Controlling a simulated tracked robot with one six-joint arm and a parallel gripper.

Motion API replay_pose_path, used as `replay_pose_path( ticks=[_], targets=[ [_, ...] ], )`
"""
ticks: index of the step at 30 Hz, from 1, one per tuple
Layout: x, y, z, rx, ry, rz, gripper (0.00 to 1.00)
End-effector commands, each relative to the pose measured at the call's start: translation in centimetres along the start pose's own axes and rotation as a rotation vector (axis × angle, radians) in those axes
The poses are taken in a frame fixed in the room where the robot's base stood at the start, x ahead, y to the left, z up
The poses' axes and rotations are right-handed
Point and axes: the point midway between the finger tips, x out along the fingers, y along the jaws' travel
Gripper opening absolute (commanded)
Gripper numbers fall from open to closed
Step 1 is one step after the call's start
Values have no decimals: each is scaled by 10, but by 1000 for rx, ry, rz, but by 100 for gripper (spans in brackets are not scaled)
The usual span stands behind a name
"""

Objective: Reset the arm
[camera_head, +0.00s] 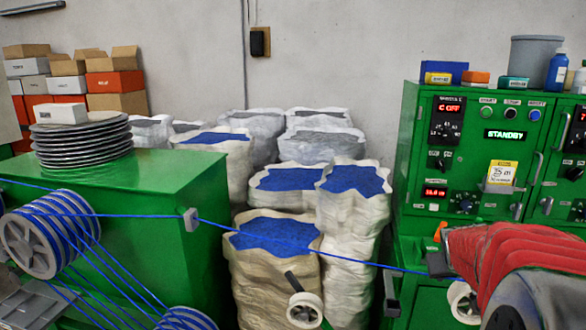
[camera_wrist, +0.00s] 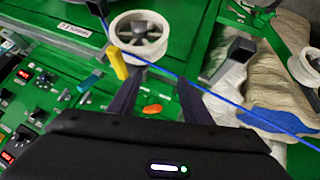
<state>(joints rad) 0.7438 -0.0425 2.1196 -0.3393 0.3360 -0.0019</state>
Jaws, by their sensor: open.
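My gripper (camera_wrist: 158,92) is open in the wrist view, with its two dark fingers spread and nothing between them. Past the fingers are a white spoked pulley wheel (camera_wrist: 140,38) and a green machine surface. The blue cable (camera_wrist: 240,103) runs diagonally across the wrist view, beyond the fingers. In the head view my red-sleeved arm (camera_head: 515,255) is at the lower right, in front of the control cabinet. The blue cable (camera_head: 290,243) crosses there from the reel (camera_head: 45,235) at left towards my arm. My gripper's fingers cannot be made out in the head view.
The green control cabinet (camera_head: 452,215) stands at right, with its display reading STANDBY. Sacks of blue material (camera_head: 290,180) fill the middle. A green machine housing (camera_head: 170,175) with stacked discs (camera_head: 80,140) is at left. A small pulley (camera_head: 304,309) is low in the middle.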

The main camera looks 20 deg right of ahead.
Motion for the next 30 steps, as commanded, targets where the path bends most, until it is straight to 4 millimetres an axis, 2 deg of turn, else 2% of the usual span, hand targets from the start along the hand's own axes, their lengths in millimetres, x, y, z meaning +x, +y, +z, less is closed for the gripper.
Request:
replay_pose_path(
  ticks=[1, 6, 15, 24, 30],
  targets=[
    [-13, -17, 9, 1, -27, -23, 45],
    [-53, -69, 48, 1, -131, -102, 45],
    [-126, -148, 114, -41, -262, -245, 45],
    [-193, -205, 168, -129, -299, -384, 45],
    [-232, -234, 184, -205, -228, -472, 45]
  ],
)
